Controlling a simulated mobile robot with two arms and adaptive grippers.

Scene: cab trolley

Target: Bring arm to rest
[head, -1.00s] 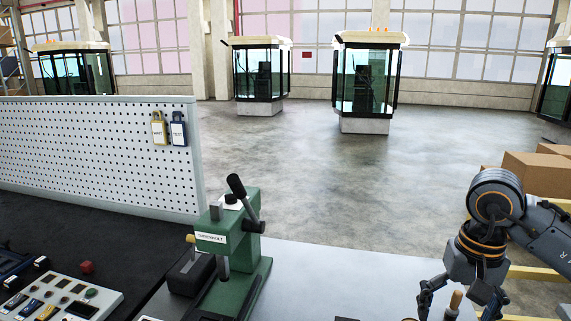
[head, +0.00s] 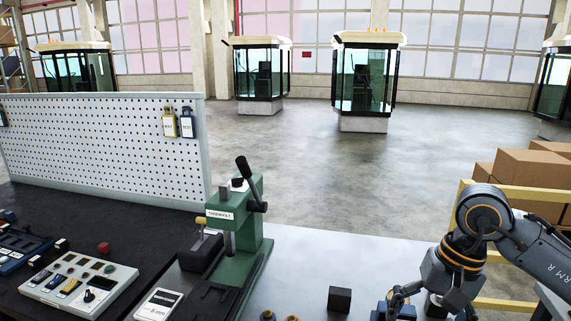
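My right arm (head: 520,250) comes in from the right edge. Its gripper (head: 432,308) points down over the grey table top (head: 310,255) near the bottom edge. Its fingers are spread apart, and I see nothing clamped between them. A dark block lies behind or between the fingers, partly hidden. The fingertips are partly cut off by the frame's lower edge. My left gripper is not in view.
A green lever press (head: 235,235) stands left of the arm. A black cube (head: 340,299) lies between them. A control panel (head: 78,284) and pegboard (head: 100,150) are at left. Cardboard boxes (head: 525,170) and a yellow rail (head: 530,195) are behind the arm.

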